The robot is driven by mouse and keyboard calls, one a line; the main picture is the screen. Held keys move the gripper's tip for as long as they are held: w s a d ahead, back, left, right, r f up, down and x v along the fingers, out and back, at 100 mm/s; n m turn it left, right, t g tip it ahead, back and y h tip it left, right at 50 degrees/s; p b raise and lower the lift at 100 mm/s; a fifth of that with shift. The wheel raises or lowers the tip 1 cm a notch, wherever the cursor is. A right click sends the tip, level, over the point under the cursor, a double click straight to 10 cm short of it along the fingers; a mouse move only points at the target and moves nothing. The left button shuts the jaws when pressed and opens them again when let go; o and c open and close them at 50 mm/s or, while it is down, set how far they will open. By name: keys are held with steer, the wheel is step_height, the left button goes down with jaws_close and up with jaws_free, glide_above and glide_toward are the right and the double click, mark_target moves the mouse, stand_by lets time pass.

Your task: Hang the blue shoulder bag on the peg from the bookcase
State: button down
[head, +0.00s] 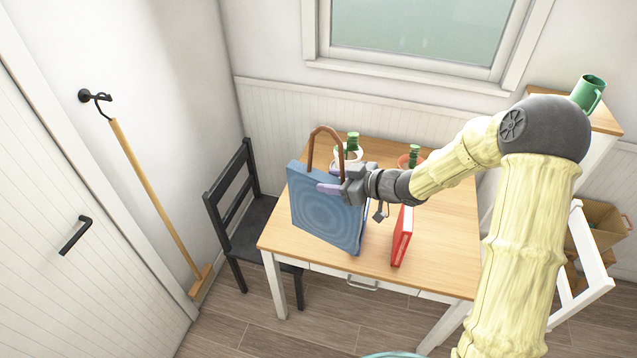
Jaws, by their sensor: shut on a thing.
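The blue shoulder bag (325,215) has a brown looped handle (311,148) and a pattern of rings on its face. It is upright at the left of the wooden table. My gripper (329,188) is shut on the bag near its upper edge; its fingers show in front of the bag's face. I cannot tell whether the bag's bottom touches the table. A dark wall peg (90,96) is at the upper left beside the door, well apart from the bag. A wooden-handled broom (150,188) hangs by a hook at the peg.
The table (450,250) holds a red book (402,237) and two green-topped items (414,155). A black chair (245,215) stands left of the table. A green mug (588,92) sits on a wood-topped white unit at right. A white chair (580,260) stands below it.

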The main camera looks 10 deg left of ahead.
steer(key=s+d+r+m+t+h+p, duration=0.2)
steer(key=s+d+r+m+t, duration=0.1)
steer(key=d+r, duration=0.5)
steer(key=s+d+r+m+t+h+p, duration=0.2)
steer(key=d+r, duration=0.6)
steer(key=d, duration=0.5)
steer(key=shift+s+d+m+t, duration=0.3)
steer(key=shift+s+m+t, duration=0.3)
steer(key=shift+s, duration=0.45)
steer(key=shift+w+d, duration=0.1)
